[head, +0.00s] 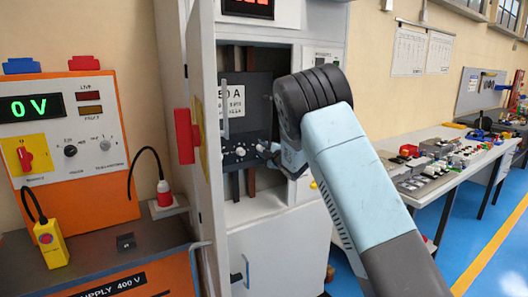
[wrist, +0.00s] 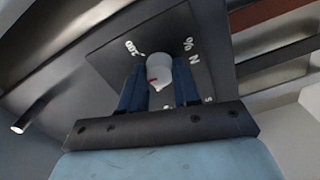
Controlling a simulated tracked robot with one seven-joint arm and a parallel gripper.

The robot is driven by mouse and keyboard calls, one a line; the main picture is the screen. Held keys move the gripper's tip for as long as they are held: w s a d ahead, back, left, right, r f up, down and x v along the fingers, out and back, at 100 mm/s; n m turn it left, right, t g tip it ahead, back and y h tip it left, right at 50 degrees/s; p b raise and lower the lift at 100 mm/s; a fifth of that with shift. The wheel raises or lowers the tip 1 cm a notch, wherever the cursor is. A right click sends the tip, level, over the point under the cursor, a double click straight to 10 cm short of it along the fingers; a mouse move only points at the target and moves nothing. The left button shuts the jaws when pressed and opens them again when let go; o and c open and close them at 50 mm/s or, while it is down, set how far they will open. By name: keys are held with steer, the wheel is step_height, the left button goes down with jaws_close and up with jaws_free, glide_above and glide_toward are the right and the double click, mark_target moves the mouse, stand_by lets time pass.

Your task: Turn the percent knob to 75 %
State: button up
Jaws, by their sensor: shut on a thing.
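The percent knob (wrist: 159,66) is a small pale grey round knob with a red mark on its lower left side in the wrist view. The knob's exact setting cannot be read.
The open grey cabinet door with a red handle (head: 184,136) stands left of the panel. An orange supply unit (head: 88,160) reading 0 V is further left. A workbench (head: 452,176) with parts is on the right, beside blue floor.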

steer(key=shift+s+a+f+n, duration=0.1)
steer(key=shift+f+n, duration=0.15)
steer(key=shift+n, duration=0.15)
steer(key=o, duration=1.1)
steer(key=shift+r, duration=0.15)
steer(key=shift+c, duration=0.2)
steer(key=v, duration=1.3)
steer(key=shift+s+d, duration=0.25)
steer(key=shift+d, duration=0.05)
